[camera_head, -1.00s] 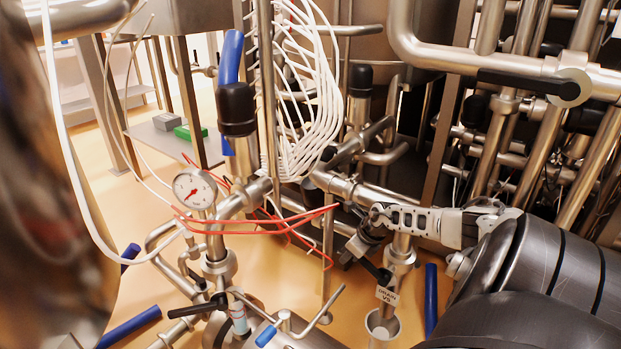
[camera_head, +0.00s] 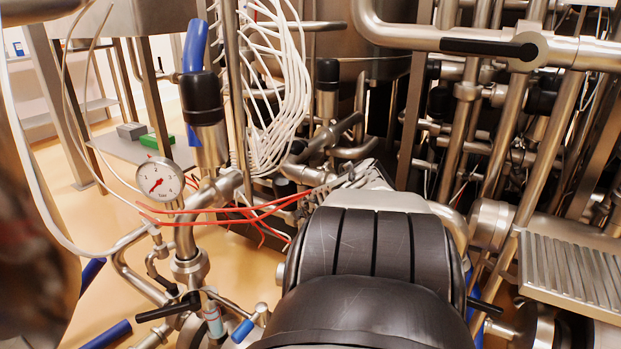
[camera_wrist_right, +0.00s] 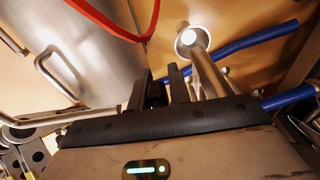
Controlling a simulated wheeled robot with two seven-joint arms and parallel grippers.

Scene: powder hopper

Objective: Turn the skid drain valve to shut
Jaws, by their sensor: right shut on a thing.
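My right arm covers the drain valve and its tag in the head view. Only the back part of my right gripper shows there, at the pipe junction beyond the arm (camera_head: 355,178). In the right wrist view my right gripper (camera_wrist_right: 162,88) is shut on a dark piece, seemingly the valve handle (camera_wrist_right: 157,93), between its fingers. The handle's angle cannot be made out. The drain pipe (camera_wrist_right: 209,72) with a bright round open cup (camera_wrist_right: 188,40) is just beyond the fingers. My left gripper is not in view.
A pressure gauge (camera_head: 160,181), red tubes (camera_head: 225,214) and white cables (camera_head: 283,90) are left of my arm. A black-handled valve (camera_head: 490,48) is at upper right. Blue hoses (camera_wrist_right: 255,39) lie beyond the gripper.

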